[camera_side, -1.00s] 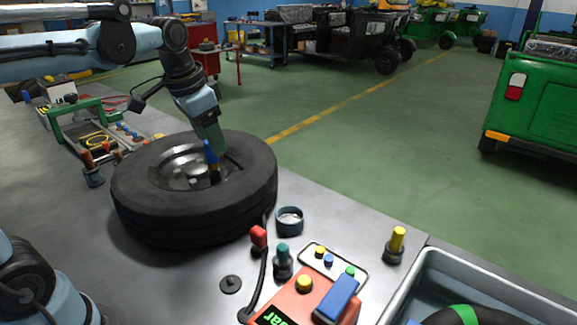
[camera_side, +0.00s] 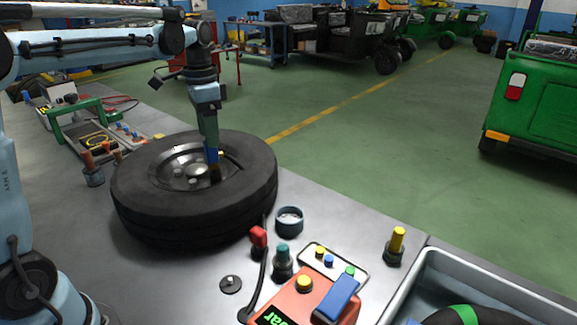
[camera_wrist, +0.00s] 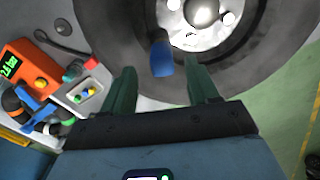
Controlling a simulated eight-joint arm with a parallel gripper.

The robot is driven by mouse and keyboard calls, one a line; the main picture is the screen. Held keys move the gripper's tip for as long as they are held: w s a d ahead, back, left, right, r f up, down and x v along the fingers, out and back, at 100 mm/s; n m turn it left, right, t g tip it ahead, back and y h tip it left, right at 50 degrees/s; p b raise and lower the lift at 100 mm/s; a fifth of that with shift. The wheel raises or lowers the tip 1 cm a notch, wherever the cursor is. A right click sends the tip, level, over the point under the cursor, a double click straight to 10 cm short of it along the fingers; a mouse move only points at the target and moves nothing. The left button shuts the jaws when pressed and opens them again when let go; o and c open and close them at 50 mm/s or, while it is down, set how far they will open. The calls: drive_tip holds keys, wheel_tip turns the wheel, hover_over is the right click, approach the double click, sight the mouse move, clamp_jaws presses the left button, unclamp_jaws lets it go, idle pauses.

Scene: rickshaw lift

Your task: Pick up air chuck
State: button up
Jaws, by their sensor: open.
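A blue-topped piece with a dark lower end (camera_side: 212,156) stands on the wheel, near the inner edge of the tyre (camera_side: 140,213). It looks like the air chuck, though its shape is too small to be sure. My gripper (camera_side: 210,143) points straight down just above it; in the side view the fingers partly overlap its top. In the wrist view the blue piece (camera_wrist: 162,57) lies between and beyond the two green fingertips (camera_wrist: 160,75). The fingers are apart and no contact shows.
A red gauge box (camera_side: 300,292) and a red-capped piece by a black hose (camera_side: 258,237) stand in front of the tyre. A round cup (camera_side: 289,221), a yellow-topped piece (camera_side: 396,241) and a grey bin (camera_side: 414,292) are to the right. A green-handled tool tray (camera_side: 75,110) is behind left.

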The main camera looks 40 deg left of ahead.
sight(213, 162)
drive_tip(key=shift+a+f, duration=0.1)
drive_tip(key=shift+f, duration=3.2)
drive_tip(key=shift+c, duration=0.2)
clamp_jaws()
drive_tip(key=shift+r, duration=0.15)
drive_tip(key=shift+r, duration=0.55)
drive_tip(key=r, duration=0.1)
drive_tip(key=d+r, duration=0.1)
drive_tip(key=r, duration=0.1)
drive_tip(key=shift+s+d+r, duration=0.1)
drive_tip(key=shift+d+r, duration=0.05)
drive_tip(key=shift+r, duration=0.1)
drive_tip(key=s+d+r, duration=0.2)
drive_tip(key=d+r, duration=0.4)
drive_tip(key=d, duration=0.4)
drive_tip(key=shift+s, duration=0.2)
